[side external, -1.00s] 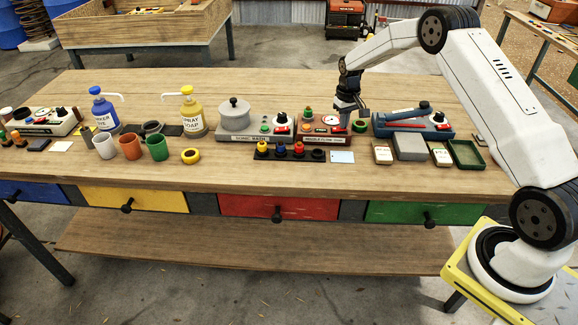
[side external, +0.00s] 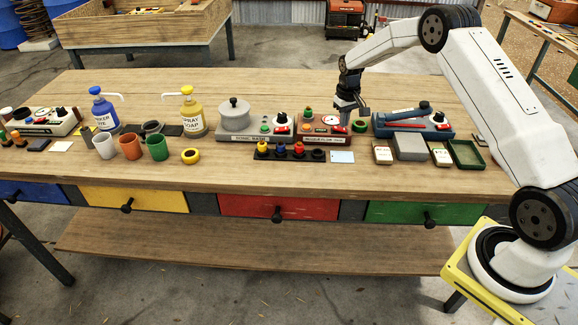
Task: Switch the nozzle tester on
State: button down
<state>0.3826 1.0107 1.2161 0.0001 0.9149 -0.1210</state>
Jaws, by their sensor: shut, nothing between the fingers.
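The nozzle tester (side external: 312,139) is a small red-brown unit labelled "NOZZLE FLOW" on the workbench, right of the grey sonic wash unit (side external: 240,137). A white round gauge, a green-and-orange knob and a red part show on its top. My gripper (side external: 346,122) points down over the tester's right end, by the red part. It is shut and holds nothing. Its fingers hide part of the tester's right side. Whether the fingertips touch the tester, and how its switch is set, is too small to tell.
A blue-grey unit (side external: 440,131) stands close on the right. A green ring (side external: 360,126) sits between it and the tester. A dark rack (side external: 262,155) with coloured caps and a pale card (side external: 342,157) lie in front. The bench's back strip is clear.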

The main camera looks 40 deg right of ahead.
aim_at(343, 129)
jog(key=shift+r, duration=3.05)
jog(key=shift+a, duration=0.1)
jog(key=s+a+r+n+t, duration=0.15)
jog(key=s+a+r, duration=0.25)
jog(key=s+a, duration=0.8)
jog(key=s+a+n+t, duration=0.1)
jog(key=s+a, duration=0.8)
jog(key=s, duration=0.4)
jog(key=shift+f, duration=0.4)
